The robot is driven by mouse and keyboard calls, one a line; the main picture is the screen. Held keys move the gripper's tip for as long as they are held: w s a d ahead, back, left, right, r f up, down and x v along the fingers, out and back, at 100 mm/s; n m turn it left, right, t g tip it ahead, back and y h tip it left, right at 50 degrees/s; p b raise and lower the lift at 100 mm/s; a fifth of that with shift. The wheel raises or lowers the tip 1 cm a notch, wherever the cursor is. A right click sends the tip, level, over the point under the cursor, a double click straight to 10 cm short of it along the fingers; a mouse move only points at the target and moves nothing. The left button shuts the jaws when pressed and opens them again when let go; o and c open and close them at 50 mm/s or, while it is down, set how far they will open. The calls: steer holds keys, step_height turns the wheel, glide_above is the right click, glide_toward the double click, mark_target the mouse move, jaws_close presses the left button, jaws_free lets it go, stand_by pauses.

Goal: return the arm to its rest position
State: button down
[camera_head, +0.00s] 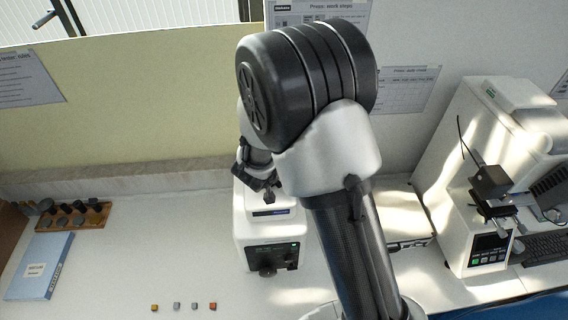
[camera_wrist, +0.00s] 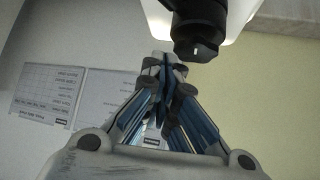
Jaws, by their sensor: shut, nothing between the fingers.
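My arm rises through the middle of the body camera view and bends over a white hardness tester (camera_head: 246,228). My gripper (camera_wrist: 165,68) shows in the wrist view with its blue-grey fingers together and nothing between them. In that view the fingertips are close to a dark, round tester part (camera_wrist: 198,45) under a white housing; I cannot tell whether they touch. In the body camera view my wrist and gripper are mostly hidden behind my arm, over the tester's upper part.
Several small cubes (camera_head: 177,306) lie on the table in front. A wooden rack (camera_head: 98,218) with dark pieces and a blue-edged book (camera_head: 38,268) are at left. Another tester (camera_head: 455,165) and a keyboard (camera_head: 540,248) stand at right. A wall (camera_head: 130,110) is behind.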

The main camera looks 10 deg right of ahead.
steer(key=shift+s+a+r, duration=0.2)
steer(key=shift+a+r, duration=0.25)
steer(key=shift+r, duration=0.1)
steer(key=shift+s+a+r, duration=0.2)
steer(key=shift+a+r, duration=0.2)
steer(key=shift+r, duration=0.15)
steer(key=shift+a, duration=0.1)
steer(key=s+a+n+y+b, duration=0.5)
steer(key=s+b, duration=0.5)
steer(key=b, duration=0.6)
steer(key=s+d+f+g+b, duration=0.1)
steer(key=s+d+f+b, duration=0.2)
steer(key=s, duration=0.4)
steer(key=s+d+f+g+b, duration=0.1)
steer(key=s+d+f+b, duration=0.2)
steer(key=s+b, duration=0.3)
steer(key=s+d+f+g+h+b, duration=0.1)
steer(key=s+d+f+b, duration=0.3)
steer(key=s, duration=0.5)
steer(key=shift+s+f+g+b, duration=0.2)
steer(key=shift+f+g+b, duration=0.2)
steer(key=shift+f+b, duration=0.2)
